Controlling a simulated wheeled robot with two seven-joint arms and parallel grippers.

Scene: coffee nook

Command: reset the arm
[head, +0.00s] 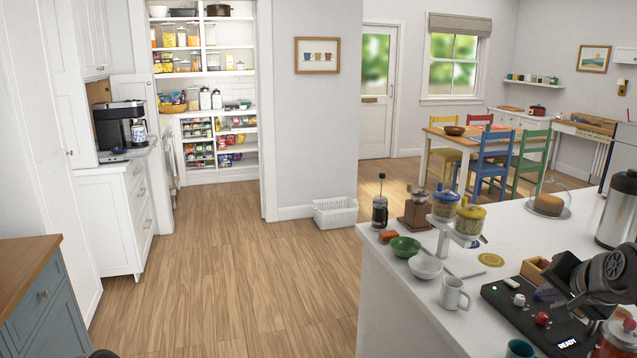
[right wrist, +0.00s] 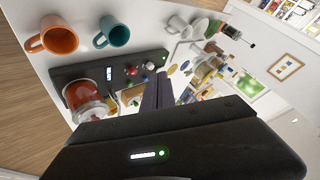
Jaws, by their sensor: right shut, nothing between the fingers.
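My right gripper (head: 572,284) comes in at the right edge of the head view, above the white counter (head: 420,317) and near a black device (head: 535,318) with a lit "READY" display. In the right wrist view its two dark fingers (right wrist: 158,92) lie together with nothing between them. My left gripper is not in view.
Close by are a white mug (head: 453,294), a teal cup (head: 519,349), a steel flask (head: 617,210) and a two-jar stand (head: 443,240). The wrist view shows an orange mug (right wrist: 58,37) and a red-filled jar (right wrist: 86,101). Open floor (head: 225,270) lies left of the counter.

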